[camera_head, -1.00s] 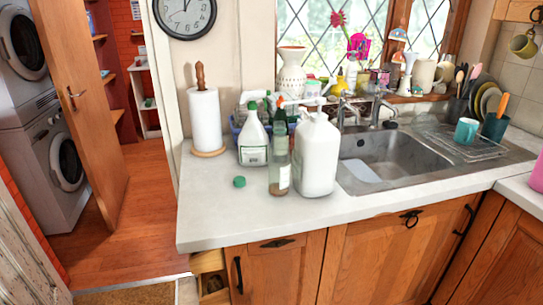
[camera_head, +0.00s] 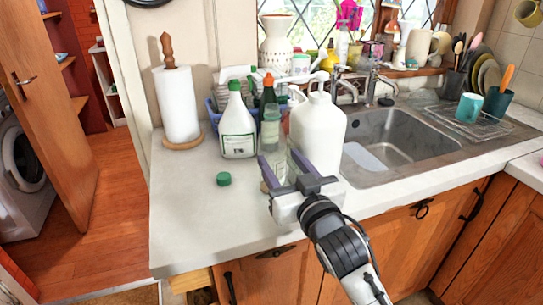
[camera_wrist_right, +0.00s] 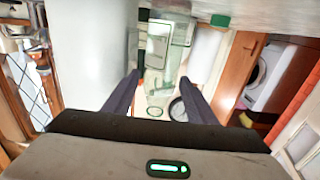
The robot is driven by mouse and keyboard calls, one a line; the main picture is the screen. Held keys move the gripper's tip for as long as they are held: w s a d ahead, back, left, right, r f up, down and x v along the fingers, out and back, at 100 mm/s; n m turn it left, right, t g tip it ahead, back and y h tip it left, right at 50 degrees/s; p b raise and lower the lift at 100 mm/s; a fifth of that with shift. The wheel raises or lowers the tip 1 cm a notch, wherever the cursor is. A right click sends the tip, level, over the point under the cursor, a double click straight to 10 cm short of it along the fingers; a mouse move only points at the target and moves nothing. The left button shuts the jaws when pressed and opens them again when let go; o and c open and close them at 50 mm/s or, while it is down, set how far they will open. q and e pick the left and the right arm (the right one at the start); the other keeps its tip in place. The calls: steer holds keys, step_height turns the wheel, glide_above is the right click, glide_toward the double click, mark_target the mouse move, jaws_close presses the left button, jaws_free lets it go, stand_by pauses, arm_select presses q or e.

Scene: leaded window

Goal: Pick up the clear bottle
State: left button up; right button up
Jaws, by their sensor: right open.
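The clear bottle (camera_head: 270,130) stands upright on the counter, between the white spray bottle and the big white jug. Its lower part is largely hidden behind my right gripper (camera_head: 281,160) in the head view. That gripper is open, its two fingers pointing at the bottle from the front. In the right wrist view the see-through bottle (camera_wrist_right: 163,78) shows in the gap between the fingers (camera_wrist_right: 157,80). I cannot tell whether either finger touches it. My left gripper is not in view.
The white jug (camera_head: 318,135) stands close on the right. The spray bottle (camera_head: 238,130) is close on the left, with a green cap (camera_head: 223,179) in front. A paper towel roll (camera_head: 177,105) is further left. The sink (camera_head: 395,140) lies right; the front-left counter (camera_head: 185,225) is clear.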

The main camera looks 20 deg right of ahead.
mark_target(277, 154)
steer(key=w, duration=0.4)
steer(key=shift+w+a+r+p, duration=0.15)
steer(key=shift+w+r+p, duration=0.1)
steer(key=shift+r+p, duration=0.15)
steer(key=shift+w+f, duration=0.1)
steer(key=shift+w, duration=0.35)
steer(key=c, duration=0.8)
